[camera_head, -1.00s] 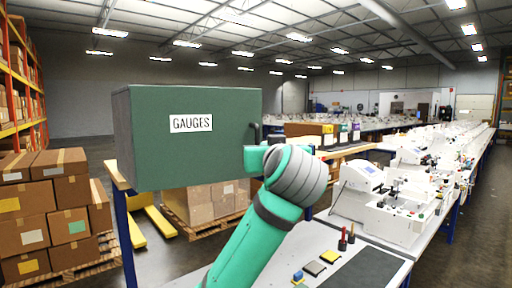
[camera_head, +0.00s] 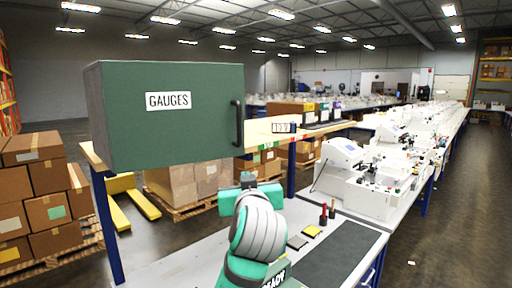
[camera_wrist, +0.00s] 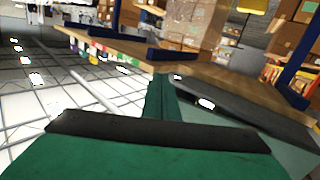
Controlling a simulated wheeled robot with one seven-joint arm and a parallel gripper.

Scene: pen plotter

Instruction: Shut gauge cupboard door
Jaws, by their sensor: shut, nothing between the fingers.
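The gauge cupboard (camera_head: 98,115) stands on a wooden-topped bench at the left of the head view, with grey sides. Its green door (camera_head: 175,130) carries a GAUGES label and a black upright handle (camera_head: 237,122) near the right edge. The door looks flush with the cupboard front, with no gap visible. My gripper (camera_head: 247,178) is below and slightly right of the handle, apart from the door. In the wrist view my gripper's fingers (camera_wrist: 161,95) are together and empty.
A white workbench (camera_head: 185,270) with a dark mat (camera_head: 340,252), small blocks and upright tools lies in front. White plotter machines (camera_head: 345,165) line the right side. Stacked cartons (camera_head: 45,190) stand at far left. A wooden bench top (camera_head: 262,132) extends right of the cupboard.

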